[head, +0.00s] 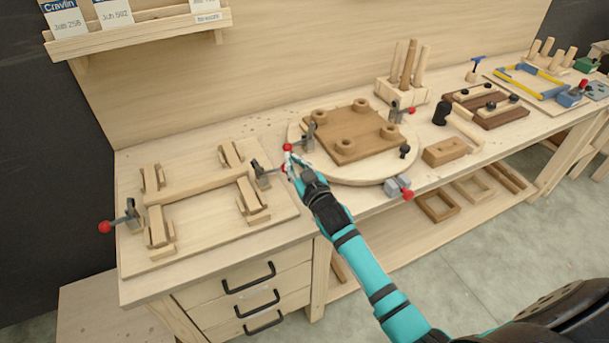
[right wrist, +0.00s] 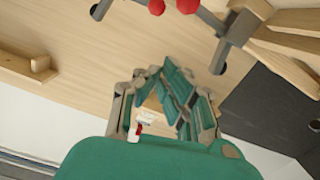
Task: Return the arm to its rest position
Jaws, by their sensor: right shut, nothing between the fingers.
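My right arm (head: 365,265), teal with black bands, reaches in from the lower right over the front of the workbench. Its gripper (head: 291,160) is shut and empty, between the left clamping jig and the round board, close to a red clamp knob (head: 287,147). I cannot tell whether it touches the knob. In the right wrist view the teal and grey fingers (right wrist: 168,98) are folded together, with bench wood beyond them. My left gripper is not in view.
A jig board (head: 205,247) with wooden bars and red-knobbed toggle clamps lies at left. The round board (head: 355,180) carries a brown square with rings. A wooden block (head: 446,152) and a peg holder (head: 402,91) stand further right. Drawers (head: 250,295) sit below.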

